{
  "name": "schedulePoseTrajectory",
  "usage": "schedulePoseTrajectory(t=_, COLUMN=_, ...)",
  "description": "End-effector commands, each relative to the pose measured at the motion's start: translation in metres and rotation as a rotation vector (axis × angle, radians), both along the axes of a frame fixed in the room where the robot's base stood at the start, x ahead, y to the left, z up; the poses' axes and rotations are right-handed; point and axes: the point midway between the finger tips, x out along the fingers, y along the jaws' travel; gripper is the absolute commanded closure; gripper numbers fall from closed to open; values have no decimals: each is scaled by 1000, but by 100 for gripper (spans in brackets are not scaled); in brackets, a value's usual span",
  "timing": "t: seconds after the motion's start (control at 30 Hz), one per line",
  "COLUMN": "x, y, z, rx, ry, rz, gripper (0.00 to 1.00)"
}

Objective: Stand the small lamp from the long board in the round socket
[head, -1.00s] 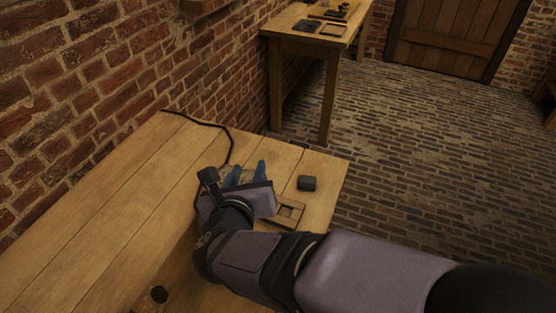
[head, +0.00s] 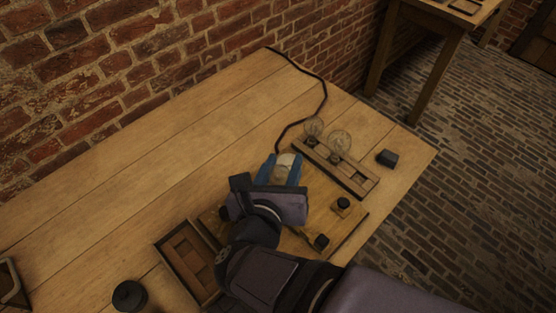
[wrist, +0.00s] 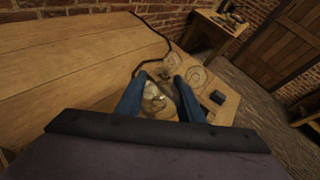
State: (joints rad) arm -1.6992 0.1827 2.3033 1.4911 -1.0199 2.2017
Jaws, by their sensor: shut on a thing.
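My gripper (head: 284,166) has blue fingers, closed on a small lamp (wrist: 155,100), a clear glass bulb that shows between them in the wrist view. In the head view only a pale part of the lamp shows between the fingers. The long board (head: 356,180) lies just right of my gripper. Two glass bulbs (head: 314,128) (head: 340,144) stand at its far left part, and its near right part is bare. A flat wooden base (head: 345,222) with small dark knobs (head: 343,204) (head: 320,242) lies under and beside my gripper. I cannot make out the round socket; my arm covers part of the base.
A small dark block (head: 387,158) sits right of the long board. A wooden tray with compartments (head: 166,248) lies left of my arm. A round black object (head: 130,295) stands at the near edge. A black cable (head: 324,95) runs at the back.

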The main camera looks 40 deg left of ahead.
Motion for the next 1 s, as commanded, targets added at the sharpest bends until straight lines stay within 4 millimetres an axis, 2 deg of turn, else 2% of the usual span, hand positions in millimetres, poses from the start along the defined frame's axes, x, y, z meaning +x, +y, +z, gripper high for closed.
schedulePoseTrajectory(t=0.37, x=0, y=0, z=-8, rx=-1, ry=-1, rz=-4, gripper=93)
schedulePoseTrajectory(t=1.0, x=0, y=0, z=-56, rx=-1, ry=-1, rz=-4, gripper=93)
